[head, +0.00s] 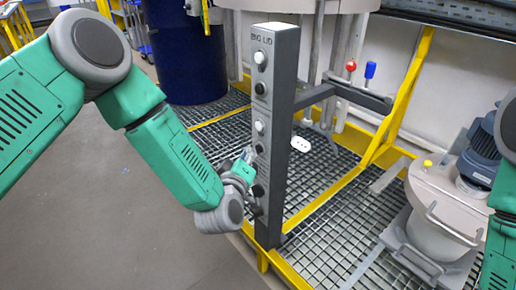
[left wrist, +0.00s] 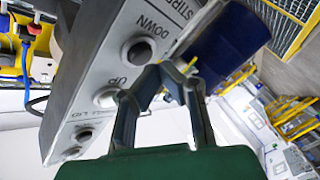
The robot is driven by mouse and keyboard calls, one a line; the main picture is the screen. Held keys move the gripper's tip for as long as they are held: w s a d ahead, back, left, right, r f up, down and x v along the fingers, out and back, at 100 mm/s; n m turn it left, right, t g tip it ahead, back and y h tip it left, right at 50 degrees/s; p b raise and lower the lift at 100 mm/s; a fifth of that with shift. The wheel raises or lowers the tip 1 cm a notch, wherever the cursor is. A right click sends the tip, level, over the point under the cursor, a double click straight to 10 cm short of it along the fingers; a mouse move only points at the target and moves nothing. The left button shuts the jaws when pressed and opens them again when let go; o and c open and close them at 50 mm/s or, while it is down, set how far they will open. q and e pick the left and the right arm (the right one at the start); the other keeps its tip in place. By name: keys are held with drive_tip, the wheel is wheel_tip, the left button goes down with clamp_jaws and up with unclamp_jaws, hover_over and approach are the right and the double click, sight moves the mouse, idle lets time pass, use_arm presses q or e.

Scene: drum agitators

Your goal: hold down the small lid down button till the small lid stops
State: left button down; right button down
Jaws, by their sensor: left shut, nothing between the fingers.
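A tall grey control post (head: 283,130) stands at the centre of the head view, with white and dark round buttons down its face. In the left wrist view, the dark round button (left wrist: 138,52) sits by the DOWN label, with the STIRR... heading beyond it. The white button (left wrist: 108,97) sits by the UP label, beside a partly legible LID heading. My left gripper (head: 249,155) is shut and empty, at the post's left side near the dark button (head: 258,149). Its fingertips also show in the left wrist view (left wrist: 168,76); I cannot tell whether they touch the panel. My right gripper is out of view.
A yellow-framed metal grating (head: 335,180) spreads behind the post. A pale vessel (head: 440,215) with a blue motor stands at right. A dark blue drum (head: 187,50) stands at the back left. A grey bracket (head: 345,92) juts right from the post. The floor at left is clear.

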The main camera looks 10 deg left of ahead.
use_arm(q)
drive_tip(key=shift+s+a, duration=0.1)
drive_tip(key=s+a+p, duration=0.1)
drive_tip(key=s, duration=0.1)
drive_tip(key=s+a, duration=0.2)
drive_tip(key=shift+p, duration=0.35)
drive_tip(key=shift+f, duration=0.15)
idle(0.4)
drive_tip(key=s+a+f+m+g+p, duration=0.35)
drive_tip(key=s+f+g, duration=0.3)
drive_tip(key=s, duration=0.55)
drive_tip(key=s+a+f+m+g+p, duration=0.2)
drive_tip(key=s+f+m+g, duration=0.4)
drive_tip(key=s, duration=0.6)
drive_tip(key=s+a+g, duration=0.4)
drive_tip(key=s, duration=0.7)
drive_tip(key=shift+a+m+p, duration=0.3)
drive_tip(key=shift+m+p, duration=0.15)
drive_tip(key=shift+w, duration=0.15)
